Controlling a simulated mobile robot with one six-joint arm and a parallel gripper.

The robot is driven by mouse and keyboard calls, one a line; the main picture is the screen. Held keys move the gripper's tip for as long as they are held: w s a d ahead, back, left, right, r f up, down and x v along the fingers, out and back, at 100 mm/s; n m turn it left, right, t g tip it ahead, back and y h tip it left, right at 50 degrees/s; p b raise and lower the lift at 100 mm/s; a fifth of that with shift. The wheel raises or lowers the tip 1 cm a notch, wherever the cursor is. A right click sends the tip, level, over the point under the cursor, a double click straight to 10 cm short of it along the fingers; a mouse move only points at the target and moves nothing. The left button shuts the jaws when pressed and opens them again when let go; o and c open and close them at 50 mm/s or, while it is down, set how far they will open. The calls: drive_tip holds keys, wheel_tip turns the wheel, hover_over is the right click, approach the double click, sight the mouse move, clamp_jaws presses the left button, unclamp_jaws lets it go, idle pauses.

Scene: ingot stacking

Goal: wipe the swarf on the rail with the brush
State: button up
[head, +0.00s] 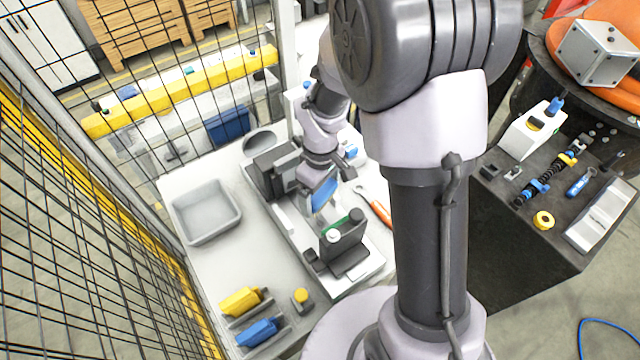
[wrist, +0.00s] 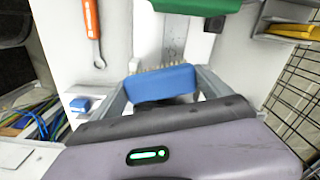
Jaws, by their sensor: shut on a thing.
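My gripper (head: 322,186) is shut on a brush with a blue body (wrist: 160,84). The brush also shows in the head view (head: 325,195), below the gripper, with pale bristles (wrist: 165,68) on its far side in the wrist view. The rail (wrist: 174,36) is a light grey strip ahead of the bristles. In the head view it belongs to the pale bed between a dark grey block at the back and a dark block (head: 343,243) at the front. The brush is over this bed; I cannot tell whether the bristles touch it. I cannot make out any swarf.
An orange-handled wrench (head: 379,212) lies right of the bed. A grey tray (head: 206,211) stands to the left. Yellow (head: 240,301) and blue (head: 259,331) pieces lie at the front left. Wire mesh fencing (head: 80,220) borders the left side.

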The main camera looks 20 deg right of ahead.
sight(316, 212)
drive_tip(key=shift+s+r+n+p, duration=0.25)
drive_tip(key=shift+n+p, duration=0.15)
drive_tip(key=shift+n, duration=0.6)
drive_tip(key=shift+a+r+n+p, duration=0.15)
drive_tip(key=shift+n+p, duration=0.1)
drive_tip(key=shift+n, duration=0.25)
drive_tip(key=shift+a+f+n+p, duration=0.1)
drive_tip(key=shift+n+p, duration=0.1)
drive_tip(key=shift+n, duration=0.3)
drive_tip(key=n, duration=0.1)
drive_tip(key=n+p, duration=0.1)
drive_tip(key=n, duration=0.1)
drive_tip(key=n+p, duration=0.1)
drive_tip(key=n, duration=0.1)
drive_tip(key=shift+s+a+r, duration=0.3)
drive_tip(key=shift+s, duration=0.05)
drive_tip(key=shift+s+a+n+p, duration=0.15)
drive_tip(key=shift+n+p, duration=0.35)
drive_tip(key=shift+n, duration=0.7)
drive_tip(key=n, duration=0.3)
drive_tip(key=shift+s+a+p, duration=0.15)
drive_tip(key=shift+s+p, duration=0.05)
drive_tip(key=shift+p, duration=0.2)
drive_tip(key=shift+f, duration=0.1)
wheel_tip(316, 212, down, 4)
drive_tip(key=b, duration=0.3)
drive_tip(key=shift+f+b, duration=0.25)
drive_tip(key=shift+b, duration=0.1)
drive_tip(key=shift+f+b, duration=0.6)
drive_tip(key=shift+f, duration=0.15)
